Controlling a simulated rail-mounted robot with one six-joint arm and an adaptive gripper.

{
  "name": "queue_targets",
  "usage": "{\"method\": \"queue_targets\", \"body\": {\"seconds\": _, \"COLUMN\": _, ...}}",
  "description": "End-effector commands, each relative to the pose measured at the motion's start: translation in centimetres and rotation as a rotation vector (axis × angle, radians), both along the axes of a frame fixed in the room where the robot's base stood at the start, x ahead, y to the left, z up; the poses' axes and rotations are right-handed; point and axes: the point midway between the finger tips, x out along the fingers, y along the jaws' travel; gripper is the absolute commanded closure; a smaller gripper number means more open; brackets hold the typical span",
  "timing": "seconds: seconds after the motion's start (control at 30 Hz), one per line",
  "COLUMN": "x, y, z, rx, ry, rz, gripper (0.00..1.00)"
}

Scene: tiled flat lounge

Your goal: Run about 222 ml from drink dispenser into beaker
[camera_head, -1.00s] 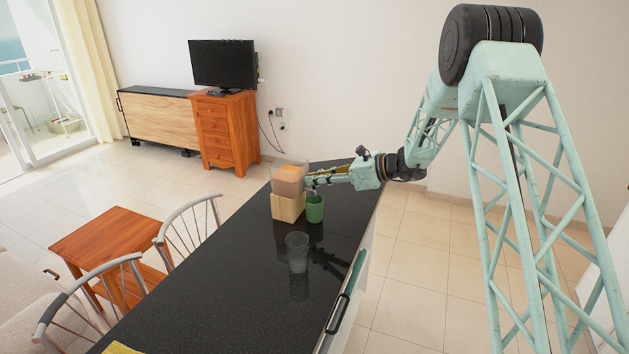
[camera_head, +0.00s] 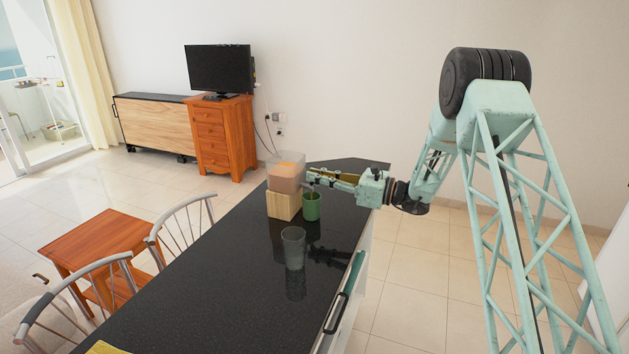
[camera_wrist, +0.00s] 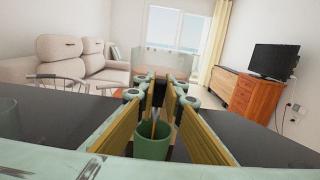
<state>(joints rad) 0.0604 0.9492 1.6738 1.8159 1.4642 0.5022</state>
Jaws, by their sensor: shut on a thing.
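The drink dispenser (camera_head: 284,178) is a clear tank of pinkish-orange drink on a pale wooden block, on the dark counter. A green beaker (camera_head: 312,207) stands upright at the right of its base, under the tap side. In the wrist view the green beaker (camera_wrist: 152,140) shows below and between my fingers, with a thin amber streak above its mouth that looks like running drink. My gripper (camera_head: 311,177) reaches in from the right at tap height, shut on what appears to be the dispenser's tap. The fingers hide the tap, and the beaker's fill level cannot be seen.
A grey see-through tumbler (camera_head: 293,248) stands nearer on the counter (camera_head: 215,290), apart from the beaker. A yellow item (camera_head: 108,347) lies at the near edge. Metal-backed chairs (camera_head: 183,225) line the counter's left side. The counter between is mostly clear.

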Motion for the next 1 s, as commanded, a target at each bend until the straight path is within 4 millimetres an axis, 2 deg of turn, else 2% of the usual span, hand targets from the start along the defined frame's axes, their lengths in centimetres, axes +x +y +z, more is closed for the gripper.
{"method": "queue_targets", "body": {"seconds": 0.3, "x": -0.12, "y": -0.26, "z": -0.29, "rx": 0.086, "ry": -0.028, "rz": 0.001, "gripper": 1.0}}
{"method": "queue_targets", "body": {"seconds": 0.77, "x": -0.13, "y": -0.28, "z": -0.17, "rx": 0.099, "ry": -0.033, "rz": 0.001, "gripper": 1.0}}
{"method": "queue_targets", "body": {"seconds": 0.8, "x": -0.12, "y": -0.27, "z": -0.17, "rx": 0.098, "ry": -0.034, "rz": 0.001, "gripper": 0.89}}
{"method": "queue_targets", "body": {"seconds": 0.93, "x": -0.13, "y": -0.28, "z": -0.17, "rx": 0.099, "ry": -0.033, "rz": 0.001, "gripper": 0.77}}
{"method": "queue_targets", "body": {"seconds": 1.0, "x": -0.13, "y": -0.28, "z": -0.17, "rx": 0.099, "ry": -0.033, "rz": 0.001, "gripper": 0.76}}
